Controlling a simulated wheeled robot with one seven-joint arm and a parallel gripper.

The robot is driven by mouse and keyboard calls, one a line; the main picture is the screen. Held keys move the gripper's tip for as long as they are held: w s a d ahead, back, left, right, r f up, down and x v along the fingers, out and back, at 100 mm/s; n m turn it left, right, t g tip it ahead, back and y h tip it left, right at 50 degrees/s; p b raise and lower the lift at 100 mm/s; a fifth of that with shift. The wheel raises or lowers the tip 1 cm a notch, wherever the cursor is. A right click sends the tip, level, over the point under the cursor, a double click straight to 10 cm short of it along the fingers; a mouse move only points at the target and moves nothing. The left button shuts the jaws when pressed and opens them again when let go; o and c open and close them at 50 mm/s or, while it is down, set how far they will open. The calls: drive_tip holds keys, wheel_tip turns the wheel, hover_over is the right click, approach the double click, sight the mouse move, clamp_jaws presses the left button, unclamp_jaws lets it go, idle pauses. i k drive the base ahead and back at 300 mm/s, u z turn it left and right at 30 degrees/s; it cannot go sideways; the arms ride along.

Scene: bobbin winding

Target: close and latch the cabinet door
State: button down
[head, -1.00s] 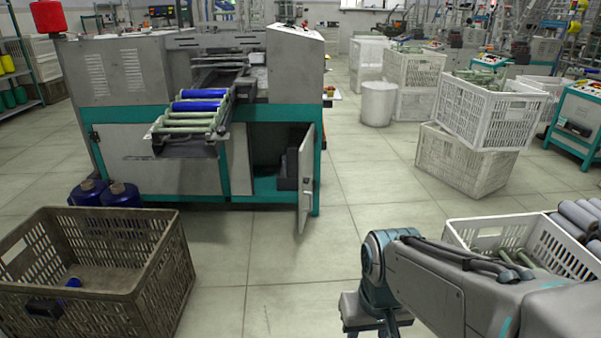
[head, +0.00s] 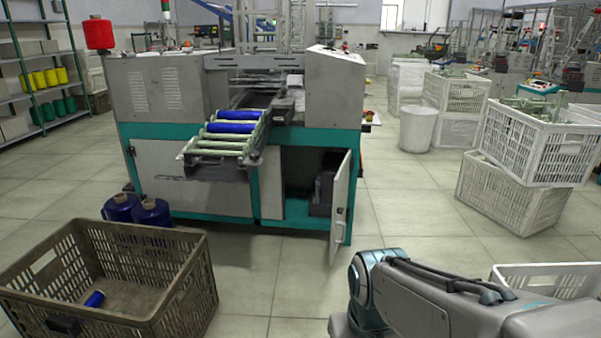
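The cabinet door (head: 341,208) is a light grey panel low on the front of the winding machine (head: 160,85), at its right end. It stands open, swung out toward me, with a small handle or latch on its face. The dark cabinet opening (head: 298,172) shows to its left, with a dark box-like thing inside. My arm reaches in from the lower right, in front of and below the door and apart from it. My gripper is out of the frame, below the bottom edge.
A brown crate (head: 190,310) stands at the lower left, with blue cones (head: 151,212) behind it. Stacked white crates (head: 512,192) stand at the right, and another white crate (head: 560,276) is beside my arm. The tiled floor (head: 410,205) right of the door is clear.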

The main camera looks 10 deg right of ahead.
sight(341, 186)
drive_tip(key=z, duration=0.25)
drive_tip(key=i, duration=0.9)
drive_tip(key=z, duration=0.6)
